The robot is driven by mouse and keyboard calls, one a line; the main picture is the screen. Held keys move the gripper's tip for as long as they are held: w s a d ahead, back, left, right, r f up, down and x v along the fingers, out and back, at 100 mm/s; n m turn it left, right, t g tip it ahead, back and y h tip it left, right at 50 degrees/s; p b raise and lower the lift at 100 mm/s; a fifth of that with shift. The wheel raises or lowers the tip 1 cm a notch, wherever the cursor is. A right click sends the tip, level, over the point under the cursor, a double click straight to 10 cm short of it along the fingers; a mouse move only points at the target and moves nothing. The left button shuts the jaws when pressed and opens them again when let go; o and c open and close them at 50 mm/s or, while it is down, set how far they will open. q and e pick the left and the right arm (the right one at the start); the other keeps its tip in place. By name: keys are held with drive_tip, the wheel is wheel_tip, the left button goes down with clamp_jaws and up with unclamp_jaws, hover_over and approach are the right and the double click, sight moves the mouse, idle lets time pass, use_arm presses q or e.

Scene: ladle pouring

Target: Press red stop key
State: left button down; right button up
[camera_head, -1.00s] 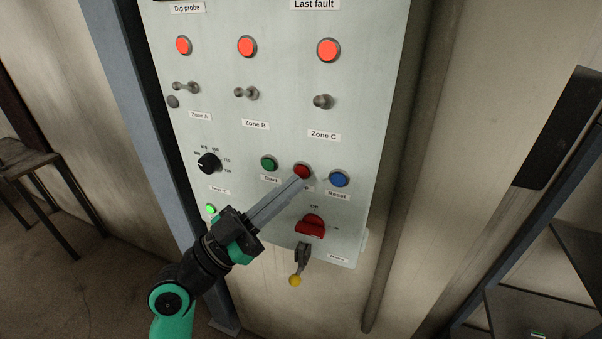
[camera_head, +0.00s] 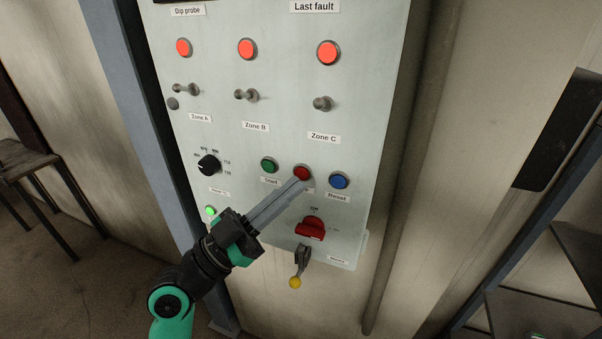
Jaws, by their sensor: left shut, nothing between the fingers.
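The red stop key (camera_head: 302,172) is a round button on the pale control panel (camera_head: 215,130), between the green Start button (camera_head: 269,165) and the blue Reset button (camera_head: 339,180). My left gripper (camera_head: 300,184) is shut and empty, its fingers pointing up and right. The fingertips lie just below the red key in the picture and cover part of its label. I cannot tell whether they touch the key. My right gripper is not in view.
A red rotary switch (camera_head: 311,228) and a yellow-tipped lever (camera_head: 295,281) sit below the buttons. A black knob (camera_head: 209,165) is at left. Toggle switches and lit red lamps (camera_head: 328,52) are above. A dark shelf (camera_head: 540,310) stands at right.

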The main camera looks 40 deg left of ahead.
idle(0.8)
use_arm(q)
drive_tip(key=shift+w+a+b, duration=0.2)
drive_tip(key=shift+w+b, duration=0.2)
drive_tip(key=shift+w+a+b, duration=0.15)
drive_tip(key=shift+w+b, duration=0.15)
drive_tip(key=shift+w, duration=0.05)
idle(0.5)
drive_tip(key=shift+s, duration=0.15)
drive_tip(key=shift+s+d, duration=0.35)
drive_tip(key=shift+s, duration=0.25)
drive_tip(key=shift+s, duration=0.1)
drive_tip(key=shift+s+d+p, duration=0.2)
drive_tip(key=shift+s+d, duration=0.15)
drive_tip(key=shift+s, duration=0.4)
drive_tip(key=shift+s+d+p, duration=0.15)
drive_tip(key=shift+s+d, duration=0.15)
drive_tip(key=shift+s, duration=0.4)
drive_tip(key=shift+s+d+p, duration=0.2)
drive_tip(key=shift+s+d, duration=0.15)
drive_tip(key=shift+s, duration=0.4)
